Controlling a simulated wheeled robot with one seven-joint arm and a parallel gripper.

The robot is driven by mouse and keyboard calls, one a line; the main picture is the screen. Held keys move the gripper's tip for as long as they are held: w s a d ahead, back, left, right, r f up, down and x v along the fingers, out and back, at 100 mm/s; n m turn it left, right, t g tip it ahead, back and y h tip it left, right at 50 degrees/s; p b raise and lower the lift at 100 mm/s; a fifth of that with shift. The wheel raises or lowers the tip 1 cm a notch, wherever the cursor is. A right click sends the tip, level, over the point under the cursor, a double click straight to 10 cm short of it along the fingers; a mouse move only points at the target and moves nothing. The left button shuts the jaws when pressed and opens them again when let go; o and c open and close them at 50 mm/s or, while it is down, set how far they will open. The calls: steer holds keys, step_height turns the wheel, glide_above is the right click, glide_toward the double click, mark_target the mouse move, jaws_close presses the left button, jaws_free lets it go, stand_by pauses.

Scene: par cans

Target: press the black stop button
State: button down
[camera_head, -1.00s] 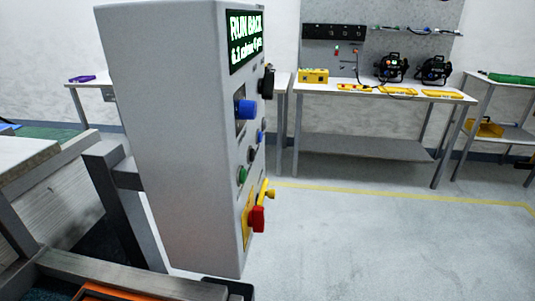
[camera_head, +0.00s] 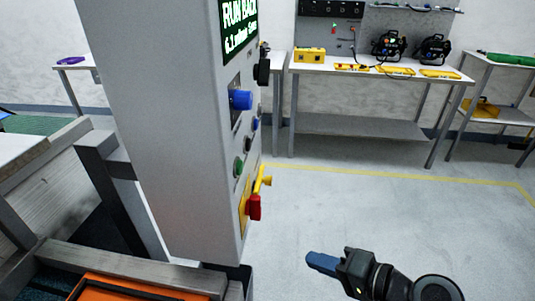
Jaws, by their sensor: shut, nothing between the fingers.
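A tall grey control box (camera_head: 160,120) stands left of centre, its panel face turned to the right and seen at a steep angle. A small dark round button (camera_head: 247,143) sits on that face between a blue button (camera_head: 254,124) and a green button (camera_head: 238,167); it looks like the black stop button, though the angle makes this hard to confirm. My gripper (camera_head: 318,262) is at the lower middle, shut and empty, its blue-grey fingertips pointing left. It is to the right of and lower in the picture than the panel, apart from it.
A large blue knob (camera_head: 240,99), a black fitting (camera_head: 263,66) and a red switch (camera_head: 254,207) on a yellow plate stick out from the panel. An orange case (camera_head: 130,290) lies at the lower left. A workbench (camera_head: 370,68) stands behind. The floor right of the box is clear.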

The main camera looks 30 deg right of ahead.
mark_target(250, 145)
steer(key=w+d+r+n+g+y, duration=0.1)
steer(key=w+d+r+n+y, duration=0.1)
steer(key=r, duration=0.7)
steer(key=w+d+r+n+y+p, duration=0.1)
steer(key=w+d+r+y, duration=0.4)
steer(key=r, duration=0.5)
steer(key=shift+w+d+r+n+g+y, duration=0.15)
steer(key=shift+d+r+n+g+y, duration=0.2)
steer(key=shift+n+y, duration=0.45)
steer(key=shift+m, duration=0.3)
steer(key=p+x, duration=0.3)
steer(key=x, duration=1.1)
steer(key=shift+r, duration=0.1)
